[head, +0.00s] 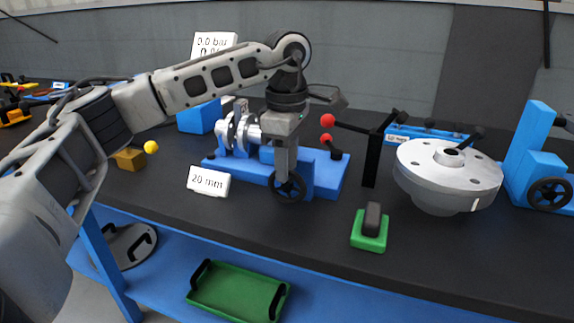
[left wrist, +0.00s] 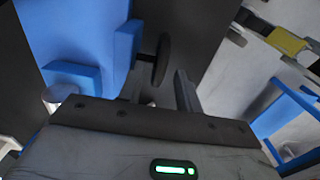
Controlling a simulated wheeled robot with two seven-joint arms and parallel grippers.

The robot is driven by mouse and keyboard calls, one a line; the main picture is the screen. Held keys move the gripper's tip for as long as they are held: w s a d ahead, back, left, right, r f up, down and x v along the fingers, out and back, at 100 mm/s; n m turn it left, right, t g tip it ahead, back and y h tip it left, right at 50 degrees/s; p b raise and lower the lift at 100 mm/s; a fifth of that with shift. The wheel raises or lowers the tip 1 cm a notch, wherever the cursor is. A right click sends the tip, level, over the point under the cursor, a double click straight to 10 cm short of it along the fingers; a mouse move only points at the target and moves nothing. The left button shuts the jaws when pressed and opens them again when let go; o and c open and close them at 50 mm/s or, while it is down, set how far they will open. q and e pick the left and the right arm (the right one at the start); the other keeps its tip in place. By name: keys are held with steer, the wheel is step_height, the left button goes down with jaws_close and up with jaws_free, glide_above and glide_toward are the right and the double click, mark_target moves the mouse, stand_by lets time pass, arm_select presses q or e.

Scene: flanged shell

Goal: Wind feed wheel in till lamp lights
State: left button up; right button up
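The feed wheel (head: 288,187) is a dark handwheel on the front of the blue machine (head: 328,178) in the head view. My left gripper (head: 287,165) points down and partly covers it. In the left wrist view the wheel (left wrist: 161,58) shows nearly edge-on, just ahead of the gap between my left gripper's fingers (left wrist: 160,88). The fingers stand apart, and I see no clear contact with the wheel. I cannot pick out which thing is the lamp. My right gripper is not in view.
A white card (head: 208,181) reads "20 mm". A display (head: 213,43) reads "0.0 bar". A green tray (head: 238,293) is on the lower shelf.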

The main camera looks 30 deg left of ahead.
arm_select(q)
steer(key=shift+f, duration=0.2)
jaws_close()
steer(key=shift+a, duration=0.1)
